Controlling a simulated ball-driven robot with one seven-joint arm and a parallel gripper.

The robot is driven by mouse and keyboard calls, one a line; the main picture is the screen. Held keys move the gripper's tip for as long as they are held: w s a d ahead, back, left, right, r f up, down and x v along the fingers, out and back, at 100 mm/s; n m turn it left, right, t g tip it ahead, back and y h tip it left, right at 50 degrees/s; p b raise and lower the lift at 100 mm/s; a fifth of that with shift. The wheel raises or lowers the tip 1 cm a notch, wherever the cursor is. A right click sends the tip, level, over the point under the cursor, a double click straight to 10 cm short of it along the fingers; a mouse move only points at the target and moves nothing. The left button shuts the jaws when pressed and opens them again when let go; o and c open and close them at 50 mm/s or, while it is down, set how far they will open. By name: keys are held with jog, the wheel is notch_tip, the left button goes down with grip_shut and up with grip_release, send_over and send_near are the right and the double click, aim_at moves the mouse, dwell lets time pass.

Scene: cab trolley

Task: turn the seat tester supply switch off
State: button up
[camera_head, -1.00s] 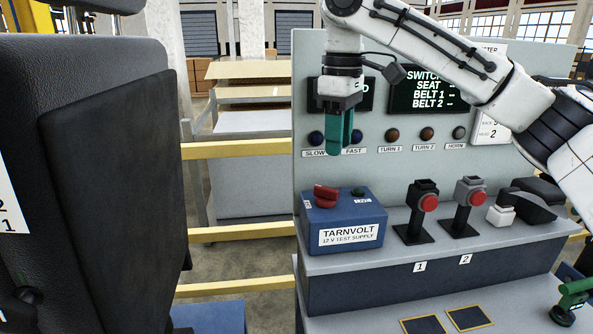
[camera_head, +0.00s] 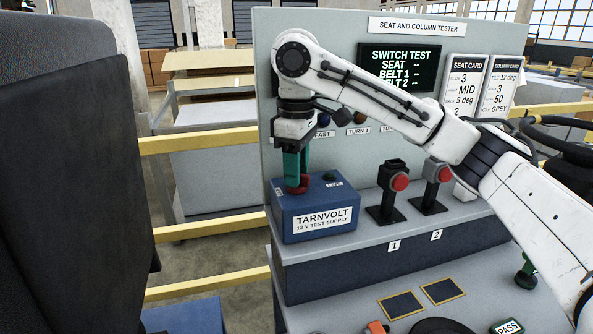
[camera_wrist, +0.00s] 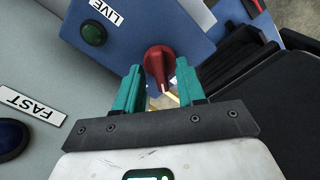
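The blue TARNVOLT 12 V test supply box (camera_head: 285,222) stands on the tester's ledge. Its red rotary switch (camera_head: 297,189) is on the top, partly hidden by my fingers; the red switch (camera_wrist: 160,60) shows more fully in the wrist view. A dark green lamp (camera_wrist: 93,34) beside a LIVE label is on the same face. My gripper (camera_head: 296,176) points down over the switch. In the wrist view its teal fingers (camera_wrist: 159,72) are apart, one on each side of the switch's near end. Whether they touch it cannot be told.
The tester panel (camera_head: 262,60) rises behind the box. Two red-button buckle stands (camera_head: 388,195) (camera_head: 431,186) are right of it, below my arm. A black seat (camera_head: 70,150) fills the left. Yellow rails (camera_head: 200,228) run between.

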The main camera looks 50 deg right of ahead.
jog(key=shift+f, duration=0.2)
grip_shut()
dwell(0.3)
